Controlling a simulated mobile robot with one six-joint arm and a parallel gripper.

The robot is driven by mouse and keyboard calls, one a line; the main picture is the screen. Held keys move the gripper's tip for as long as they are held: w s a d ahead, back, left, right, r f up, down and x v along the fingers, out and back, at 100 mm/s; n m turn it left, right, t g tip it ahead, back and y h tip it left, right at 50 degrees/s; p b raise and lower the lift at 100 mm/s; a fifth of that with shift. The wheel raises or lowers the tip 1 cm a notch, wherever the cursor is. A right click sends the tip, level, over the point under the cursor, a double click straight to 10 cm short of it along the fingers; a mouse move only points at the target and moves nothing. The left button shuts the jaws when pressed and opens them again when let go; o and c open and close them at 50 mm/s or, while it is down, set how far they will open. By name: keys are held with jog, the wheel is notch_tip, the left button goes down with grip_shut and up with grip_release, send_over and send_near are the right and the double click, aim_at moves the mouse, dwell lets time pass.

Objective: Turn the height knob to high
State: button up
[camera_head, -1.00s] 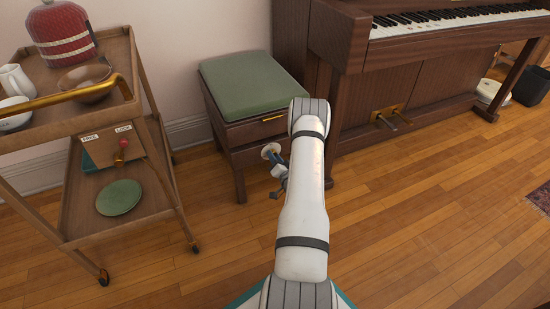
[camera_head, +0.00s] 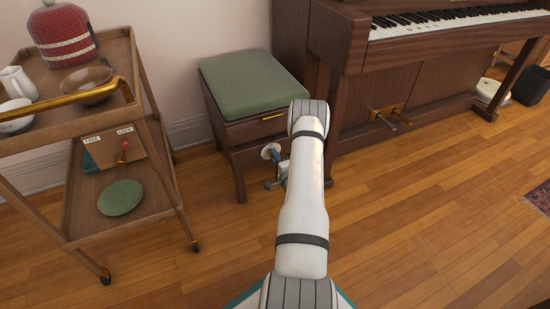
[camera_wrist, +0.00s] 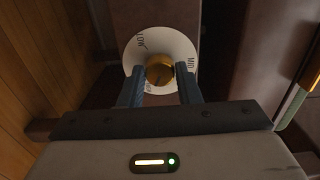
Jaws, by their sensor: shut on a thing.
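The height knob (camera_wrist: 160,70) is a brass knob on a round white dial (camera_wrist: 136,52), on the side of the piano stool (camera_head: 252,84). The dial also shows in the head view (camera_head: 270,150). In the wrist view, LOW is at the dial's upper left and MID at its right; a third label at the lower left is partly covered by a finger. My gripper (camera_wrist: 161,84) is shut on the knob, one blue-grey finger on each side. The knob's pointer direction is not clear. In the head view my arm hides part of the stool.
A wooden trolley (camera_head: 148,142) with crockery stands at the left, with a green plate (camera_head: 120,197) on its lower shelf. The piano (camera_head: 345,45) is close at the right. The wooden floor (camera_head: 420,220) in front is open.

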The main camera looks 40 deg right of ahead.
jog(key=shift+f+m, duration=0.1)
jog(key=shift+m, duration=0.3)
jog(key=o, duration=1)
jog(key=shift+c, duration=0.2)
jog(key=shift+s, duration=0.1)
jog(key=p+v, duration=0.3)
jog(key=v, duration=0.4)
jog(key=shift+s, duration=0.3)
